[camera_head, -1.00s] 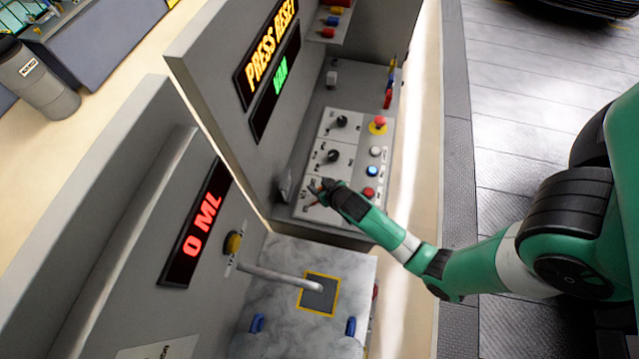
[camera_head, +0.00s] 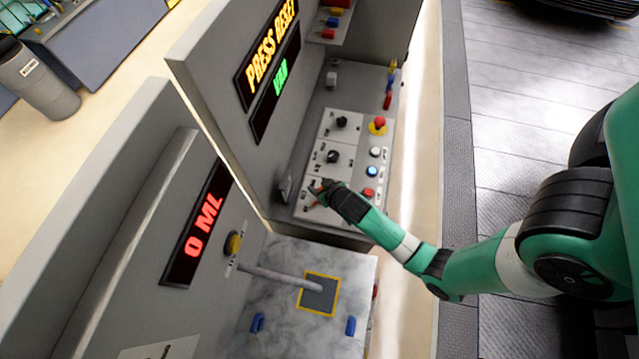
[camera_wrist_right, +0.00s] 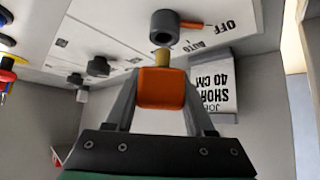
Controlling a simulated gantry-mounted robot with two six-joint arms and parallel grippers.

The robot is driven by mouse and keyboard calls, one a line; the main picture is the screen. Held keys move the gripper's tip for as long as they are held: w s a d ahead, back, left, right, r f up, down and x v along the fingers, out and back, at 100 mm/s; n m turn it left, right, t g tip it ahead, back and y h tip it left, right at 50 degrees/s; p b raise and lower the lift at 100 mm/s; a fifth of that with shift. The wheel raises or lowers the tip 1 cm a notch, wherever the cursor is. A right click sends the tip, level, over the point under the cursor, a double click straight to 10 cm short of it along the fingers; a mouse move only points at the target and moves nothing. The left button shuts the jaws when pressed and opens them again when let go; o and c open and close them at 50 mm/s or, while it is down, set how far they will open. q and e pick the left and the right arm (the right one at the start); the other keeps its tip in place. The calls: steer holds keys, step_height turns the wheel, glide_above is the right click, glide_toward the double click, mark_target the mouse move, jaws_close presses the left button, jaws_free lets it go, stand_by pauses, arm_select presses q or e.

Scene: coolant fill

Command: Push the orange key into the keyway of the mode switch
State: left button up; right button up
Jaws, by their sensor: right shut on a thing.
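The orange key (camera_wrist_right: 161,88) is between the fingers of my right gripper (camera_wrist_right: 160,95), which is shut on it. Its brass tip (camera_wrist_right: 162,57) points up in the right wrist view, toward the dark round mode switch (camera_wrist_right: 163,28). The tip appears just short of or at the switch's lower rim; I cannot tell whether they touch. My left gripper is not in view.
The panel (camera_head: 335,150) carries other black knobs (camera_head: 333,156), a red emergency button (camera_head: 379,122) and white, blue and red buttons. A paper note (camera_wrist_right: 218,88) stands beside the switch. Below is a marbled surface with a metal spout (camera_head: 285,277).

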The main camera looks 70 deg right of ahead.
mark_target(319, 190)
stand_by(0.3)
steer(key=shift+f, duration=0.15)
steer(key=shift+f+b, duration=0.3)
steer(key=shift+f, duration=0.05)
steer(key=shift+f+b, duration=0.95)
steer(key=shift+f, duration=0.15)
steer(key=o, duration=1.4)
steer(key=p+v, duration=0.4)
steer(key=v, duration=0.7)
steer(key=shift+s+r, duration=0.2)
steer(key=shift+r, duration=0.05)
steer(key=shift+a, duration=0.15)
